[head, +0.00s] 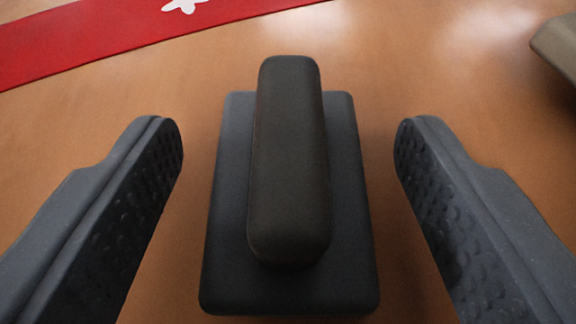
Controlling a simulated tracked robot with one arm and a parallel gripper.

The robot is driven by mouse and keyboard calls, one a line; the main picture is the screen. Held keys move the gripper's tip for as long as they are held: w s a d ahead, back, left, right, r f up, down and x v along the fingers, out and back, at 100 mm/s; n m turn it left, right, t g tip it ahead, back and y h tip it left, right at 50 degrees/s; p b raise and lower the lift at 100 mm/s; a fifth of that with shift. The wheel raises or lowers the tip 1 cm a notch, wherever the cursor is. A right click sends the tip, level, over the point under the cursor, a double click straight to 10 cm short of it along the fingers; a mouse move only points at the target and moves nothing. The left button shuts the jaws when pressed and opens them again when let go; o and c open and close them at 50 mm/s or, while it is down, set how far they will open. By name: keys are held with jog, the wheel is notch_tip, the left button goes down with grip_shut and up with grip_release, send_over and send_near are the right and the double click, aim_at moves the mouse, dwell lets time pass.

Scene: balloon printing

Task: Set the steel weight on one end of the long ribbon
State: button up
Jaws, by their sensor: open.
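The steel weight (225,240) is a dark grey flat block with a raised dark handle (288,160) along its middle. It lies on the brown table in the centre of the head view. My gripper (288,135) is open, with one finger on each side of the weight and a clear gap to both sides. The long ribbon (95,40) is a red band with a white print, running across the table at the upper left, beyond the weight. Only part of the ribbon is in view; neither end can be made out for certain.
A beige object (558,45) is partly in view at the upper right edge. The brown table surface (430,65) is bare between the ribbon, the weight and that object.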

jog(key=p+v, duration=0.1)
jog(key=v, duration=0.7)
jog(key=shift+r, duration=0.15)
jog(key=shift+s+f+b, duration=0.1)
jog(key=shift+f+b, duration=0.1)
jog(key=shift+b, duration=0.6)
jog(key=shift+r+b, duration=0.1)
jog(key=shift+b, duration=0.4)
jog(key=shift+s+d+b, duration=0.1)
jog(key=shift+s+b, duration=0.1)
jog(key=shift+b, duration=0.65)
jog(key=shift+s+r+b, duration=0.1)
jog(key=shift+r+b, duration=0.05)
jog(key=shift+b, duration=0.3)
jog(key=shift+s+r+b, duration=0.1)
jog(key=shift+b, duration=0.35)
jog(key=b+v, duration=0.1)
jog(key=b, duration=0.3)
jog(key=shift+s, duration=0.4)
jog(key=shift+r+b, duration=0.2)
jog(key=shift+b, duration=0.1)
